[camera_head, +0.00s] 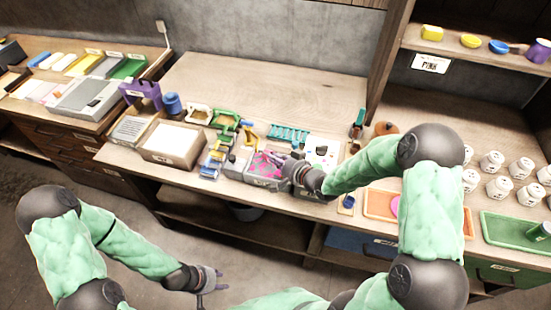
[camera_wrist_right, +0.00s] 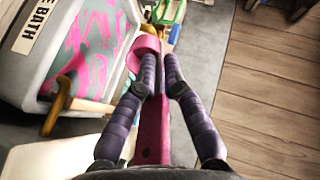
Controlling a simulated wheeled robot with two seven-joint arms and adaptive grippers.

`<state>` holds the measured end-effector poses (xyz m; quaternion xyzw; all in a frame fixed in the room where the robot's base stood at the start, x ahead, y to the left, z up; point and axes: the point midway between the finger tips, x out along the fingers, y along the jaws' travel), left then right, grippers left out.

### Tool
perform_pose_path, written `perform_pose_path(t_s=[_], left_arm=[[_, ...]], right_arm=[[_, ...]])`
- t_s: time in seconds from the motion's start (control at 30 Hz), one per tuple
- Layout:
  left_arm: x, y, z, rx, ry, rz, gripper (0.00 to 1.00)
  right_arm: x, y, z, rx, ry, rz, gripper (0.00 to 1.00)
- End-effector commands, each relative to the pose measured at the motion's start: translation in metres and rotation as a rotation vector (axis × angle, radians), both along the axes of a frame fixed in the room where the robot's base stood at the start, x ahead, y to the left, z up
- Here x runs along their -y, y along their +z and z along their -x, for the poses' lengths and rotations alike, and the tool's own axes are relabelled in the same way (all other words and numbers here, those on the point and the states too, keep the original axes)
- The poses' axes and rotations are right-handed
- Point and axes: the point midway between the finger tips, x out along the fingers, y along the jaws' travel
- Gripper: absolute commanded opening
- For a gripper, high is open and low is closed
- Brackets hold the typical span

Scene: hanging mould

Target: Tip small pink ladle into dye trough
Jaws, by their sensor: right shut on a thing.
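The dye trough (camera_head: 268,184) is a grey box at the front of the bench in the head view, holding pink and teal marbled liquid. It fills the upper left of the right wrist view (camera_wrist_right: 22,72), with a label ending in "BATH". My right gripper (camera_wrist_right: 160,88) is shut on the magenta-pink handle of the small ladle (camera_wrist_right: 150,140). The ladle's pink bowl lies just beyond the fingertips, beside the trough's edge in that view; its contents are hidden. In the head view my right gripper (camera_head: 287,170) is at the trough's right side. My left gripper (camera_head: 209,284) hangs low, empty, with fingers apart.
A wooden-handled tool (camera_wrist_right: 65,105) leans by the trough. A teal rack (camera_head: 289,134) stands behind it, and a cardboard box (camera_head: 172,143) to the left. White jars (camera_head: 491,162) and an orange tray (camera_head: 380,204) are to the right. The bench's back middle is clear.

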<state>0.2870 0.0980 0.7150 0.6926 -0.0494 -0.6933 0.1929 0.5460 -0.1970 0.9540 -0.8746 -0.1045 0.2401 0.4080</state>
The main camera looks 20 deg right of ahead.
Motion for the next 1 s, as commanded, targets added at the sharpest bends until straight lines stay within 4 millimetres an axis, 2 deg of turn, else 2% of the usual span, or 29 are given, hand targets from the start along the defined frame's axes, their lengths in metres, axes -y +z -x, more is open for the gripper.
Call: perform_pose_path(t_s=[0.47,1.0], left_arm=[[0.000,0.003,0.000,0.000,0.000,0.000,0.40],[0.000,0.060,0.000,0.000,0.000,0.000,0.40]], right_arm=[[0.000,0.002,0.000,-0.006,0.000,0.004,0.00],[-0.001,0.012,-0.001,-0.201,0.002,0.100,0.00]])
